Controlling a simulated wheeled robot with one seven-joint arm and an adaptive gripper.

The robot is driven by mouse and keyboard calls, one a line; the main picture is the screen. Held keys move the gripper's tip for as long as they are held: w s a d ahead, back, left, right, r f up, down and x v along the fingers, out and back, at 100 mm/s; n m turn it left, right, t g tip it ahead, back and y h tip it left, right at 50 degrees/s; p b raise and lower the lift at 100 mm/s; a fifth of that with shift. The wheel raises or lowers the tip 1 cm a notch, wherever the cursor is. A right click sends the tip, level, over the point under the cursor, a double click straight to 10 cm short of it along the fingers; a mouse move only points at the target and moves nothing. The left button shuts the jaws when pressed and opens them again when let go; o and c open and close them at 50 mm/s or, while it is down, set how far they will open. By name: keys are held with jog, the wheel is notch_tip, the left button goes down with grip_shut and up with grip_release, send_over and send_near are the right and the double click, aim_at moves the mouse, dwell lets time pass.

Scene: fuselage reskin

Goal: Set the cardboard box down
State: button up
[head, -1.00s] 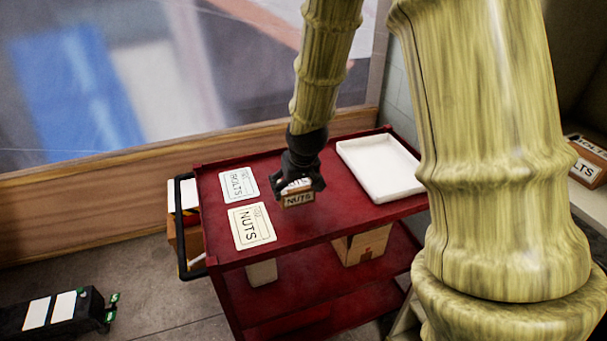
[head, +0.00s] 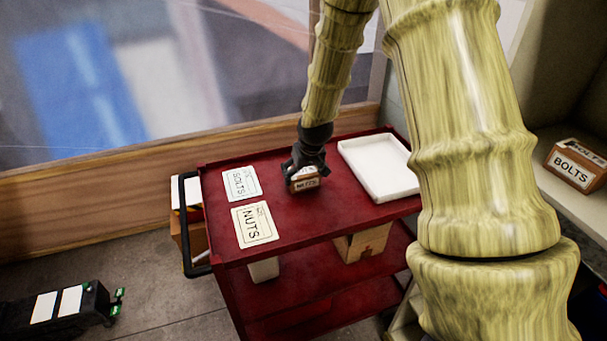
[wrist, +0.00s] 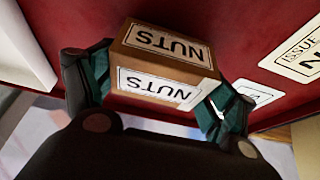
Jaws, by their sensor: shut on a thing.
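The cardboard box (head: 305,183) is small and brown with white NUTS labels. It is between the fingers of my gripper (head: 306,174), over the red cart top (head: 330,222) between the label cards and the white tray. In the wrist view the box (wrist: 165,62) sits between both green-padded fingertips of my gripper (wrist: 158,88), which are shut on its sides. The red cart top shows close behind the box, but I cannot tell whether the box touches it. A NUTS card (head: 255,225) and a BOLTS card (head: 241,184) lie flat to the left.
An empty white tray (head: 380,168) lies on the cart's right side. A BOLTS box (head: 575,165) stands on a shelf at the far right. The cart's black handle (head: 188,225) is at its left end. The cart's front middle is clear.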

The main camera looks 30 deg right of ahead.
jog(key=shift+f, duration=0.5)
jog(key=shift+f, duration=0.15)
jog(key=o, duration=1.2)
jog(key=shift+o, duration=0.2)
jog(key=b+v, duration=0.1)
jog(key=v, duration=1.1)
jog(key=shift+s, duration=0.1)
